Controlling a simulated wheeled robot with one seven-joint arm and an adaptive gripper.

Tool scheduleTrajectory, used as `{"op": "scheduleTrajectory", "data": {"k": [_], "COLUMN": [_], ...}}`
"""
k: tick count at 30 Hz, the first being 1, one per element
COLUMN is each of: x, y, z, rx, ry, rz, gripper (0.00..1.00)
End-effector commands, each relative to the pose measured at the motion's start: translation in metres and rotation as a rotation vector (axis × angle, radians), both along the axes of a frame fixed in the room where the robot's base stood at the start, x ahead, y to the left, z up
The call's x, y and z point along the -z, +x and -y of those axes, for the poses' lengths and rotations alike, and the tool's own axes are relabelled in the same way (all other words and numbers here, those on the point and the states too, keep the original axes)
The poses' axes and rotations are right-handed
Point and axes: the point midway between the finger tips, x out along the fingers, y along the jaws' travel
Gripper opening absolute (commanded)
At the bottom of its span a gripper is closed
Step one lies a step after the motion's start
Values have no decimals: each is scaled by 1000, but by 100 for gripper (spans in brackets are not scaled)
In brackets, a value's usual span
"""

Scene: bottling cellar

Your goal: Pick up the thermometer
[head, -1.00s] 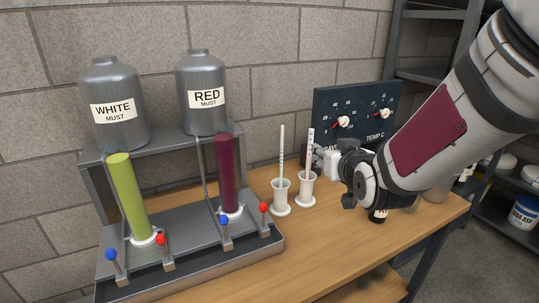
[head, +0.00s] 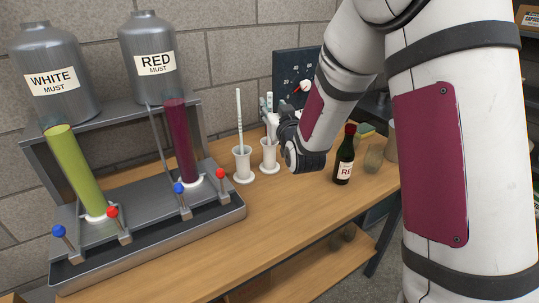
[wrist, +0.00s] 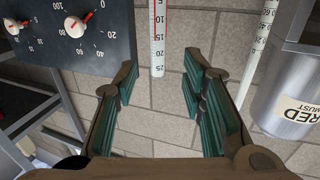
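The thermometer is a slim white graduated stick with red near its top edge in the wrist view (wrist: 158,40). Its near end shows in the gap between my fingertips, with no visible contact. In the head view, it stands in the right-hand white holder (head: 269,154), its stem (head: 269,101) partly hidden by my gripper. My gripper (wrist: 163,85) is open and empty, with green-padded fingers on either side of the gap. In the head view, my gripper (head: 268,112) is beside the thermometer's upper part.
A second graduated stick (head: 239,115) stands in a white holder (head: 243,166) just left. The TEMP C dial panel (head: 287,67) is close behind. A wine bottle (head: 344,155) stands right. The filling rig with must tanks (head: 154,60) is left. The front of the wooden bench (head: 270,215) is clear.

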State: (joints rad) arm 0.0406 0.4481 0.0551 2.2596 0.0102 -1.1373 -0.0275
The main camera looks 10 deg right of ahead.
Motion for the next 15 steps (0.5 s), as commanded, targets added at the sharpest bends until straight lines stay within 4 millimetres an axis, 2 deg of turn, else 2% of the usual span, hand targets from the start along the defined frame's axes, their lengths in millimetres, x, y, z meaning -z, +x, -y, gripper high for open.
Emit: {"op": "scheduleTrajectory", "data": {"k": [5,15], "x": [0,2], "y": [11,54], "z": [0,2], "rx": [0,0], "ry": [0,0], "rz": [-1,-1], "gripper": [38,38]}}
